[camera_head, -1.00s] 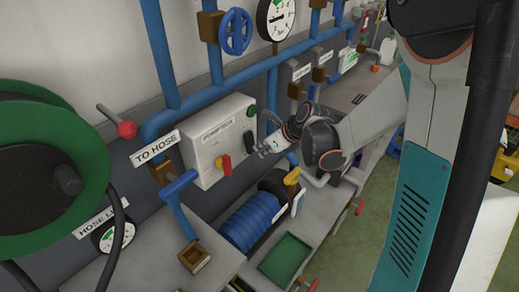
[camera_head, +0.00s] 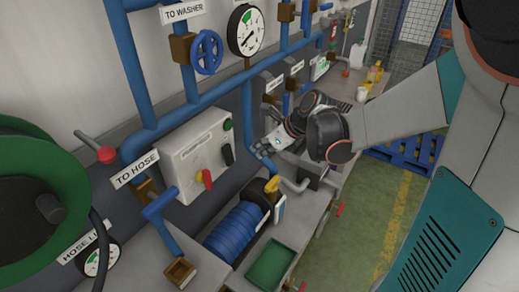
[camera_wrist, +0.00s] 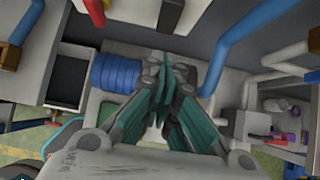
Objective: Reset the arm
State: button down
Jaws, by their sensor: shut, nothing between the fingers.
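My gripper (camera_head: 260,149) is in front of the wall, just right of the grey control box (camera_head: 197,152). Its fingers look closed, with nothing held between them. In the wrist view the gripper's teal fingers (camera_wrist: 173,68) come together over the bench area. My arm reaches in from the right of the head view, with its forearm bent toward the wall. Whether the fingertips touch anything is not clear.
Blue pipes (camera_head: 190,108), a blue valve wheel (camera_head: 207,52) and a gauge (camera_head: 245,31) line the wall. Green floor (camera_head: 350,230) is open at right.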

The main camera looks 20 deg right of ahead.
jog(key=s+a+r+n+h+b, duration=0.2)
jog(key=s+a+r+n, duration=0.35)
jog(key=n, duration=0.75)
jog(key=s+f+n+h+b, duration=0.1)
jog(key=s+f+n+b, duration=0.1)
jog(key=s+n, duration=0.5)
jog(key=s+d+f+n+h+b, duration=0.1)
jog(key=s+f+n+b, duration=0.2)
jog(key=s+n, duration=0.5)
jog(key=shift+f+n+t, duration=0.3)
jog(key=shift+f+n, duration=0.25)
jog(key=shift+n, duration=0.05)
jog(key=shift+w, duration=0.1)
